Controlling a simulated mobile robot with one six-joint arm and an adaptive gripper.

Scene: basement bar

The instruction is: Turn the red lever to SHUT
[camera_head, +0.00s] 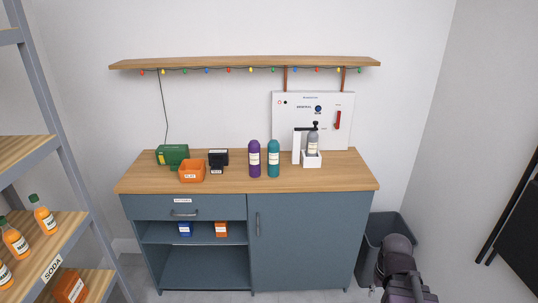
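The red lever (338,120) is on the right side of a white panel (286,116) on the back wall, above the wooden counter. It stands about upright. The panel also has a round dark blue dial or knob and small markings, which are too small to read clearly. I cannot make out a SHUT label. A part of my arm (400,270) shows at the lower right, in front of the bin and well below and apart from the lever. My gripper's fingers cannot be made out, so I cannot tell whether it is open or shut.
A shelf (245,63) hangs above. A dark bin (378,230) stands right of the cabinet.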

